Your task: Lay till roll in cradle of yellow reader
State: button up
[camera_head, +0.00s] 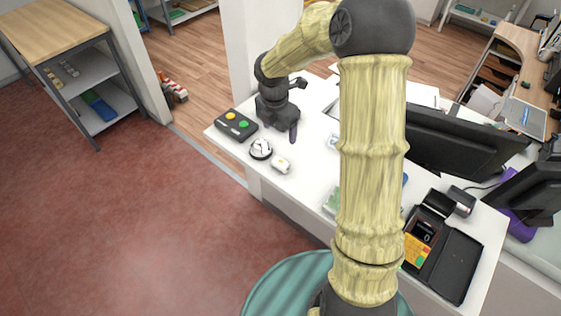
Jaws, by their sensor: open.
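A small whitish rounded object (281,165), which looks like the till roll, lies on the white counter (312,170) near its front edge. My gripper (297,109) is open and empty above the counter, behind and slightly right of the roll, apart from it.
A black box with yellow and green buttons (237,125) and a round black-and-white item (261,149) sit left of the roll. A monitor (465,143) and a small dark device (461,201) stand at the right. My arm hides the counter's middle.

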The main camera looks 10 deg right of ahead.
jog(key=p, duration=0.3)
send_over(281, 161)
jog(key=f, duration=1.2)
jog(key=shift+s+d+f, duration=0.1)
jog(key=shift+s, duration=0.2)
jog(key=shift+f, duration=0.4)
jog(key=shift+w+f+p, duration=0.15)
jog(key=shift+f+p, duration=0.45)
jog(key=shift+f, duration=0.5)
jog(key=shift+w+f+p, duration=0.15)
jog(key=shift+f+p, duration=0.4)
jog(key=shift+f, duration=0.55)
